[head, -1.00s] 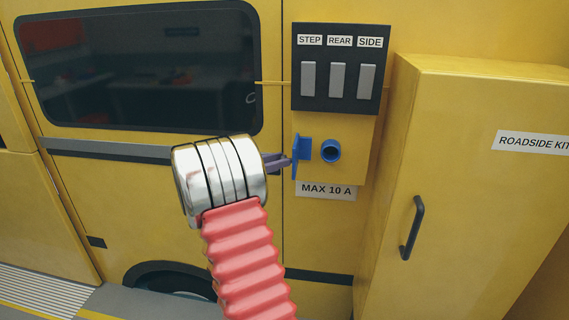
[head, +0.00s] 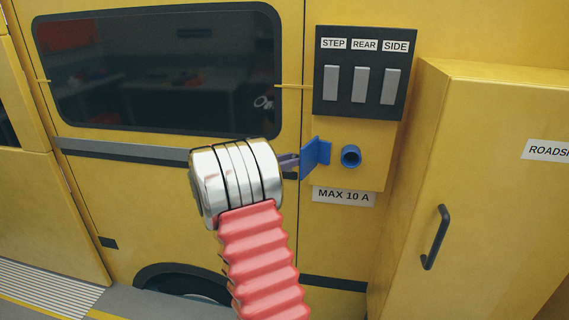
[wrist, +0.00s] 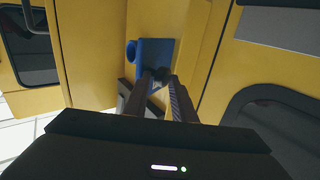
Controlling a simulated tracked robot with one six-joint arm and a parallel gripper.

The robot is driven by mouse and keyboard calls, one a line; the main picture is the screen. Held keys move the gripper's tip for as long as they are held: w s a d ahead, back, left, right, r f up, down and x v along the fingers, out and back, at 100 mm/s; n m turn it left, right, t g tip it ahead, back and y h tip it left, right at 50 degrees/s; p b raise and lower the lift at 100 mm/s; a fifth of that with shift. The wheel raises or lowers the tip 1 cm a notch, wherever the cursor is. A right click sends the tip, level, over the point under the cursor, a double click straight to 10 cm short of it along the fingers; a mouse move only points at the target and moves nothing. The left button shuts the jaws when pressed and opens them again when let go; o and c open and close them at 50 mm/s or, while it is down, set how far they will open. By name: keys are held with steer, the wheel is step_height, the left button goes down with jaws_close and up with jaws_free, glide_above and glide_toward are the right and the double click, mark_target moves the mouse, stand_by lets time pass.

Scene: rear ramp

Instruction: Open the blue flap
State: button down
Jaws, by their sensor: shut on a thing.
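The blue flap (head: 316,157) stands swung out to the left of the round blue socket (head: 351,156) on the yellow panel, and the socket's opening is uncovered. My gripper (head: 290,161) reaches the flap from the left and is shut on it. In the wrist view the blue flap (wrist: 154,60) is at the ends of my gripper's dark fingers (wrist: 163,80). The fingertips partly hide the flap's lower part there. The socket (wrist: 131,50) shows at the flap's left edge in that view.
A black switch panel (head: 341,106) with three grey switches, labelled STEP, REAR and SIDE, sits above the socket. A "MAX 10 A" label (head: 343,196) is below. A yellow cabinet (head: 480,200) with a dark handle (head: 435,238) juts out at the right. A dark window (head: 155,75) is at the upper left.

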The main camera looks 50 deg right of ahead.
steer(key=c, duration=1.4)
jaws_free()
steer(key=shift+s+d+r, duration=0.2)
steer(key=shift+s+d, duration=0.25)
steer(key=shift+d, duration=0.05)
steer(key=shift+c, duration=0.2)
steer(key=v, duration=1.4)
steer(key=shift+w+a+f, duration=0.25)
steer(key=shift+w+f, duration=0.05)
steer(key=shift+c, duration=0.4)
